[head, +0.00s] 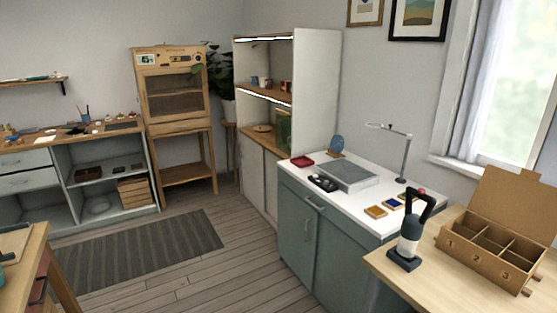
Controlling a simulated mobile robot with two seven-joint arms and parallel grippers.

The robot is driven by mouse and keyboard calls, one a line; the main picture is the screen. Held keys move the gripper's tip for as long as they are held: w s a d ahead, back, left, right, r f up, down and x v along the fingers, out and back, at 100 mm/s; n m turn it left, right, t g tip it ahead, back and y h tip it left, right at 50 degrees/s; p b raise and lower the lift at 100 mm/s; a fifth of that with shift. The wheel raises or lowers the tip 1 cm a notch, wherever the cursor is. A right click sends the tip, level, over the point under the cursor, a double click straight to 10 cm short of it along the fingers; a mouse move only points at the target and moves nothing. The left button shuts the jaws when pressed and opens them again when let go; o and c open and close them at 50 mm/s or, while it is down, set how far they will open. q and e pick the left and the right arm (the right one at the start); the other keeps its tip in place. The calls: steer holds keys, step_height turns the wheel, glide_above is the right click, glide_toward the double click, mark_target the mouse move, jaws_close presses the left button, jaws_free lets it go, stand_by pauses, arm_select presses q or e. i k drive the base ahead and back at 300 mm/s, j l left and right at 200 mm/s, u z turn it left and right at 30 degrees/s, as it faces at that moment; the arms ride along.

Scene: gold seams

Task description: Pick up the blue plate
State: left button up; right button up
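The blue plate (336,144) stands upright at the back left of the white-topped cabinet (345,209). It appears to rest on a small brown stand, though it is too small to tell how it is held. Neither of my grippers is in view.
A desk lamp (404,155) stands behind. A compartmented cardboard box (497,240) and a black-and-white device (409,237) are on the right table.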

mark_target(337, 144)
steer(key=i+u, duration=0.25)
steer(key=i, duration=1.1)
steer(key=i+j+z, duration=0.1)
steer(key=i, duration=0.55)
steer(key=i+j+z, duration=0.1)
steer(key=i, duration=0.55)
steer(key=i+j+z, duration=0.2)
steer(key=i+z, duration=0.25)
steer(key=i+j+z, duration=0.4)
steer(key=i, duration=0.2)
